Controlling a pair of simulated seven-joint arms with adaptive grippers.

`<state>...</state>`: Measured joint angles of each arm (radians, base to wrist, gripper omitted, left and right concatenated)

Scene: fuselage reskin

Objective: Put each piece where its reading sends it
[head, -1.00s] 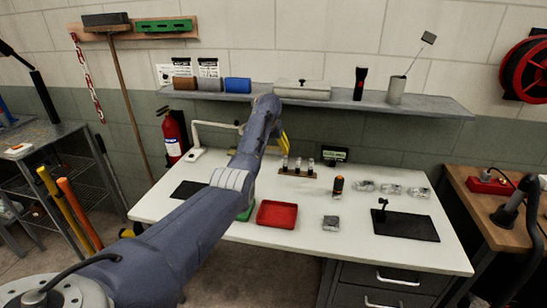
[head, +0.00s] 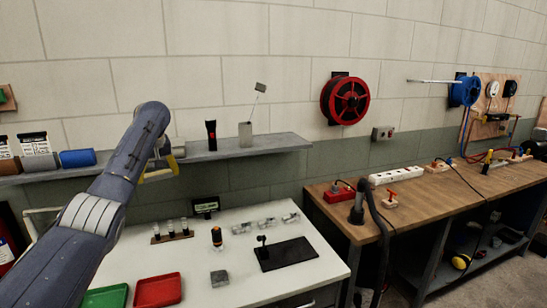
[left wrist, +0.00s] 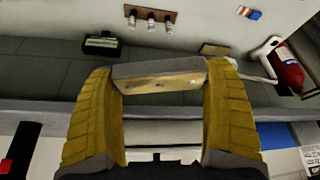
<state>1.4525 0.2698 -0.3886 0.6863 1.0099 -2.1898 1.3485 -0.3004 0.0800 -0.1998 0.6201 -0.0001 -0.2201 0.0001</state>
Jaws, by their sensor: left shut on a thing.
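My left gripper (head: 160,177) is in front of the wall shelf. In the left wrist view its yellow fingers (left wrist: 163,88) are shut on a grey bar-like piece with a worn tan face (left wrist: 160,82). On the white table, several clear or silvery pieces (head: 267,224) lie in a row at the back. A grey block (head: 219,278) lies nearer the front. A red tray (head: 158,290) and a green tray (head: 105,298) sit at the front left. A dark mat (head: 290,254) carries a small black stand (head: 262,240). My right gripper is out of view.
A rack with several vials (head: 171,238) and an orange-topped black cylinder (head: 217,237) stand on the table. The shelf (head: 270,144) holds a flashlight (head: 211,135), a grey cup (head: 245,134) and a blue roll (head: 77,158). A wooden bench (head: 430,190) is at the right.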

